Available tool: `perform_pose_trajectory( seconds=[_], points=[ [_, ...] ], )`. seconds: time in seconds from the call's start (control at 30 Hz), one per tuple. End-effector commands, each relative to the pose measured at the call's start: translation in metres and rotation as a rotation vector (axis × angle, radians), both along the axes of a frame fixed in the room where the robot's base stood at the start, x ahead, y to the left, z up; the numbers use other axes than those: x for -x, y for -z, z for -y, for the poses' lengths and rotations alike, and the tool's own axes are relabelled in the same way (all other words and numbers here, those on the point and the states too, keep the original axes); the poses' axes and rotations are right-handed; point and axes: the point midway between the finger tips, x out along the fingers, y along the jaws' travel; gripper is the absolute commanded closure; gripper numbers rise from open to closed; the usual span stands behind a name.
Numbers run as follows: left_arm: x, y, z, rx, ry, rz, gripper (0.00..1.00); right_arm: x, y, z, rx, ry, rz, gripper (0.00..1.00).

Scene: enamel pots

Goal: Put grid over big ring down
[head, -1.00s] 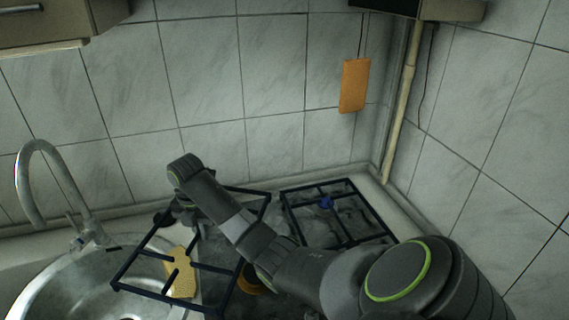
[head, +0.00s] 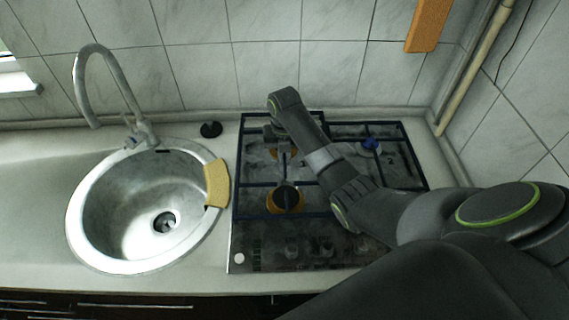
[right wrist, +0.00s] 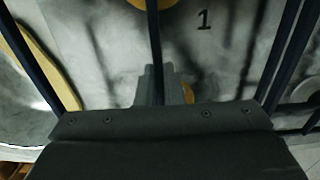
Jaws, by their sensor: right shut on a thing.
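The dark grid (head: 236,165) is over the left half of the stove, about level with it, and its bars also show in the right wrist view (right wrist: 153,40). My right gripper (head: 284,152) is shut on a middle bar of the grid, and the gripper also shows in the right wrist view (right wrist: 160,88). A big ring (head: 285,207), orange with a dark cap, sits at the front left of the stove under the grid. Another orange ring is partly hidden behind the gripper. Whether the grid touches the stove I cannot tell. My left gripper is out of view.
A second grid (head: 408,150) lies on the right half of the stove, with a blue piece (head: 371,144) there. The steel sink (head: 110,235) and faucet (head: 133,100) stand left. A small black round thing (head: 211,129) lies behind.

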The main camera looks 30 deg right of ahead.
Motion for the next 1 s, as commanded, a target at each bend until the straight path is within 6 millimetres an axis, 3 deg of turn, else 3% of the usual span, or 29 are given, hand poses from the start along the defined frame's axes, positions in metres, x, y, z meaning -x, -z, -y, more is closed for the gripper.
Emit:
perform_pose_trajectory(
  seconds=[0.5,0.9,1.0],
  points=[
    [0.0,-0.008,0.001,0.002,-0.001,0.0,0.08,-0.002,0.043,0.0,0.0,0.0,0.005,1.0],
    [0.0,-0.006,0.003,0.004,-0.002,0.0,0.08,-0.002,0.048,0.0,0.0,0.001,0.005,1.0],
    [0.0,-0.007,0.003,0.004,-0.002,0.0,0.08,0.0,0.05,0.0,0.0,0.002,0.001,0.82]
  ],
)
